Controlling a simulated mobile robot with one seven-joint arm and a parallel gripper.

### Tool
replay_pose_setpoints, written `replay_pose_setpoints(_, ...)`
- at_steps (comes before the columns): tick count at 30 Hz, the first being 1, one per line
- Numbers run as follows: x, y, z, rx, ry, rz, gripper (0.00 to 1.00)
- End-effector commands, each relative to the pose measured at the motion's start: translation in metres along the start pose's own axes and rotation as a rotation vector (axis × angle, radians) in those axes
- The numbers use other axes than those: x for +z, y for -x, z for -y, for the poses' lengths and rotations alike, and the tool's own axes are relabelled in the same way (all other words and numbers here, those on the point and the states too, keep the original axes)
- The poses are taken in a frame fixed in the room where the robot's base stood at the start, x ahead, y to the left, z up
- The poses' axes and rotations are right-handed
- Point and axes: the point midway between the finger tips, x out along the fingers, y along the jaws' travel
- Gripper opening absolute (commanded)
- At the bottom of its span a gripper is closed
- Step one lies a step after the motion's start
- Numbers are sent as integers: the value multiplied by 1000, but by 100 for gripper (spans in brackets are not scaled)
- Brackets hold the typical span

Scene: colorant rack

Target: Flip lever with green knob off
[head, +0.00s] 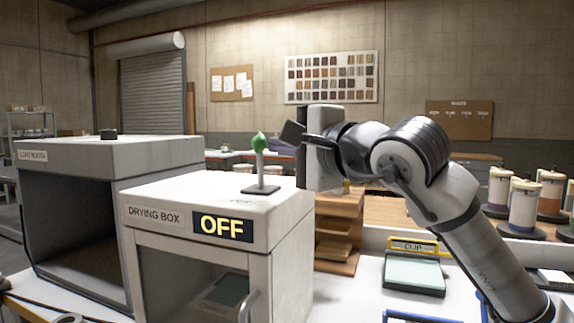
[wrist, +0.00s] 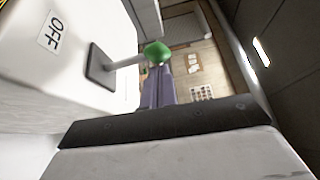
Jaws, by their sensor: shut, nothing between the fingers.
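The lever stands on top of the drying box (head: 290,235), with a green knob (head: 260,142), a pale stem (head: 260,170) and a dark base plate (head: 261,189). It looks close to upright in the head view. The display (head: 222,227) on the box front reads OFF. My gripper (head: 290,133) is shut and empty, just right of the knob at about its height. In the wrist view the green knob (wrist: 157,52) sits right at the ends of my shut fingers (wrist: 157,82); I cannot tell whether they touch.
An OFF label (wrist: 56,32) lies on the box top beside the base plate. A second box (head: 150,155) stands to the left. A wooden shelf unit (head: 338,235), a clip tray (head: 415,272) and several paint canisters (head: 525,205) are to the right.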

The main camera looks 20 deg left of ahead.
Motion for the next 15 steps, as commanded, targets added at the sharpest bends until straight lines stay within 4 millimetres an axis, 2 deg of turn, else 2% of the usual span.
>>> replay_pose_setpoints(1,2,2,-5,-5,15,-2,0)
replay_pose_setpoints(5,8,4,-5,-3,10,-1,0)
replay_pose_setpoints(11,16,8,-7,-69,127,0,0)
replay_pose_setpoints(15,19,10,-7,-68,125,-1,0)
